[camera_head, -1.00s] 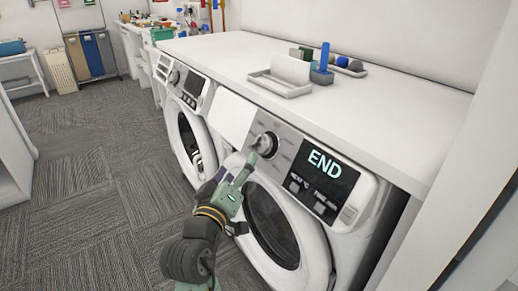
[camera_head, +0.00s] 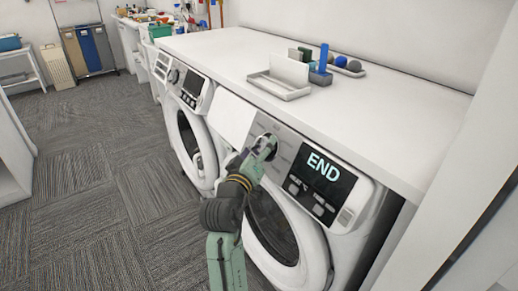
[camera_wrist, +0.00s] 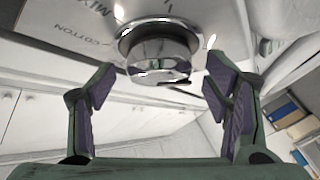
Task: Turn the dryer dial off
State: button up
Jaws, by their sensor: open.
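The dryer (camera_head: 285,225) is the nearer white machine, with a dark display reading END (camera_head: 324,168). Its round chrome dial (camera_wrist: 160,52) sits on the control panel, with COTTON and MIX printed beside it in the wrist view. In the head view the dial (camera_head: 269,141) is partly hidden by my gripper (camera_head: 262,150). My gripper is open, and in the wrist view its purple-padded fingers (camera_wrist: 168,90) stand on either side of the dial's lower part. A gap shows between each finger and the dial; I cannot tell how deep the fingers reach.
A second white machine (camera_head: 186,125) stands to the left. A white counter (camera_head: 400,115) runs over both, with a tray (camera_head: 280,88) and small items on it. A white wall panel (camera_head: 450,210) is close on the right. The carpet (camera_head: 90,190) at left is clear.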

jog(key=shift+c, duration=0.3)
jog(key=c, duration=1.1)
jog(key=shift+f, duration=0.1)
jog(key=shift+b, duration=0.4)
